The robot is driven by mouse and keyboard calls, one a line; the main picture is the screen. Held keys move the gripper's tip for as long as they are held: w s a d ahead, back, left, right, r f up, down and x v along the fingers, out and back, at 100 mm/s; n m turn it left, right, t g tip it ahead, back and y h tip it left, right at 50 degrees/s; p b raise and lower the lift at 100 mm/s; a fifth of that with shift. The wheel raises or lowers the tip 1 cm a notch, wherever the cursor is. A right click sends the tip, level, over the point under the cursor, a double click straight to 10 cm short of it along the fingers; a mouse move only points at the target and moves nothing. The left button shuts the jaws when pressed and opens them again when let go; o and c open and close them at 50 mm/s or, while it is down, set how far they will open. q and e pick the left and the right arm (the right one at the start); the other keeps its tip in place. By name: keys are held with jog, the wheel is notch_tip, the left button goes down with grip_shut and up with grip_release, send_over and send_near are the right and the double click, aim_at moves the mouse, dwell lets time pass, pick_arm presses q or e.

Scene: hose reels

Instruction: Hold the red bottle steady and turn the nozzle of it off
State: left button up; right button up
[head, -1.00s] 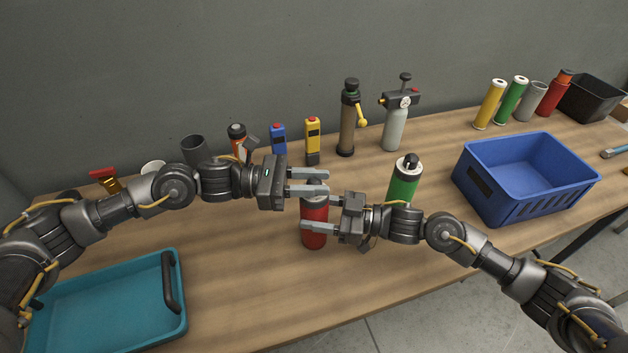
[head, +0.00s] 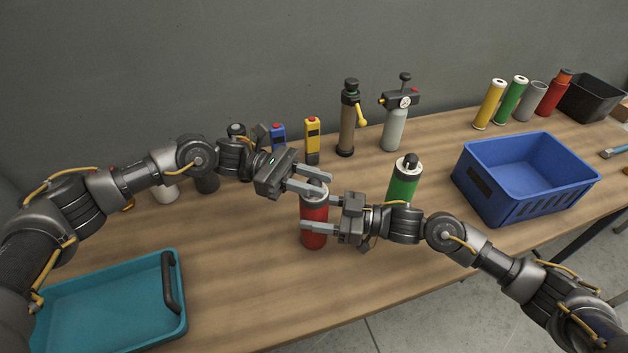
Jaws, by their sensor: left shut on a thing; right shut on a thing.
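The red bottle (head: 314,238) stands upright on the wooden table near the middle of the head view. My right gripper (head: 318,212) comes in from the right and is shut around the bottle's body. My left gripper (head: 322,183) is above it, shut on the nozzle at the bottle's top, with its fingers pointing right and slightly down. The nozzle is mostly hidden between the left fingers, so its turn position cannot be told.
A green bottle (head: 403,184) stands close to the right of my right gripper. A blue crate (head: 520,195) is further right, and a teal tray (head: 110,310) lies front left. Several tools and cylinders line the back. The table front centre is clear.

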jog(key=shift+s, duration=0.1)
pick_arm(q)
jog(key=o, duration=1)
jog(key=shift+c, duration=0.2)
jog(key=v, duration=1.2)
pick_arm(e)
jog(key=o, duration=1.3)
jog(key=shift+c, duration=0.2)
